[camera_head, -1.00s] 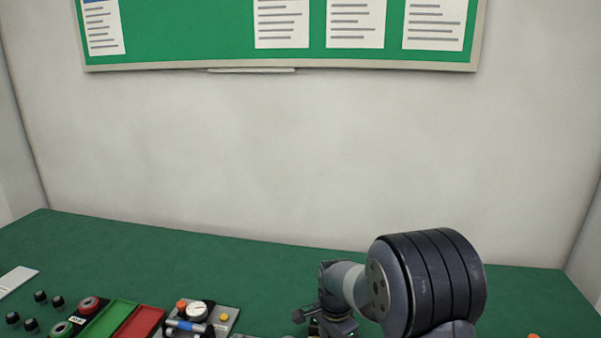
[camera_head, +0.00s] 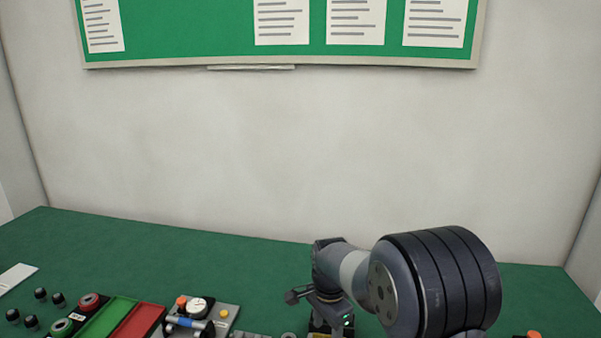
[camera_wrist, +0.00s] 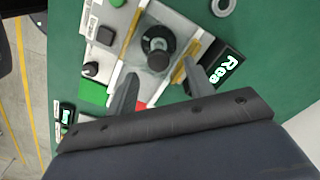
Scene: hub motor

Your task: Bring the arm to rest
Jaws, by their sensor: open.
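My arm stands at the right of the head view. Its wrist end (camera_head: 328,270) hangs over the green bench top (camera_head: 240,250). In the wrist view my gripper (camera_wrist: 160,70) is open, with its two dark fingers well apart and nothing seen held between them. Beyond the fingers is a pale fixture (camera_wrist: 187,22) bearing a round black part with a dark knob (camera_wrist: 158,55). The fingers appear apart from the knob, though their height above it is hard to judge.
A gauge station (camera_head: 222,318), green tray (camera_head: 105,318), red tray (camera_head: 138,323) and several black knobs (camera_head: 40,294) lie at the bench's front left. The bench's back is clear before the wall (camera_head: 200,160).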

